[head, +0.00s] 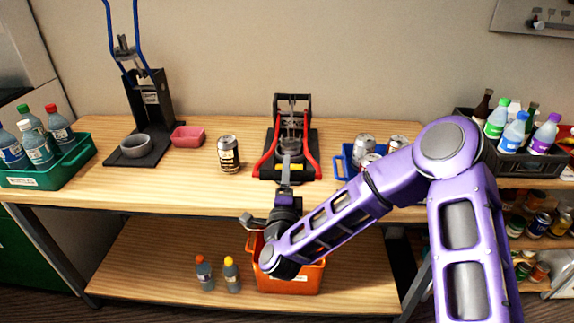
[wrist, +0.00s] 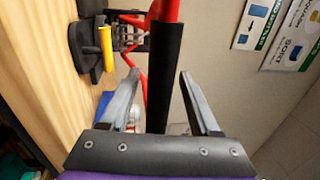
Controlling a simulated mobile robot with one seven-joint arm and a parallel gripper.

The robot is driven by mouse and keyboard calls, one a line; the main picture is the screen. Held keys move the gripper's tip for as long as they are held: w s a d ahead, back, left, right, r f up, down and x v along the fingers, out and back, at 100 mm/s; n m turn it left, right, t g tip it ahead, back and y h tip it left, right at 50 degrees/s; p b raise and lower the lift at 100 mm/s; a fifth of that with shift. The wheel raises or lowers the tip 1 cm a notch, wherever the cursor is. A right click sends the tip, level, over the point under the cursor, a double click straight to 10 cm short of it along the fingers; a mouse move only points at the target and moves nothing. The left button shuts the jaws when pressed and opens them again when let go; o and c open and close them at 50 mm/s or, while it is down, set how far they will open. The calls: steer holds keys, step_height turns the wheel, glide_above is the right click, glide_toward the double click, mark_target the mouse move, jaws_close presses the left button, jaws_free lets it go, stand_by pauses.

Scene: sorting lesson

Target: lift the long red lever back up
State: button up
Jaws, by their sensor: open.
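The press with the red lever stands at the middle of the table. Its red lever (head: 313,152) is down, with its two arms slanting forward on either side of the black base (head: 272,177). My gripper (head: 288,167) is at the front of this press. In the wrist view my gripper (wrist: 159,76) is open, and the lever's black grip (wrist: 161,92) runs between the two fingers with gaps on both sides. I cannot tell whether the grip is fully between the fingers or a little beyond them.
A dark can (head: 229,155) stands left of the red press. A blue crate (head: 343,160) with cans is right. An orange bin (head: 290,285) is below.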

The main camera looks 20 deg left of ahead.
steer(key=shift+x, duration=1.15)
jaws_close()
stand_by(0.6)
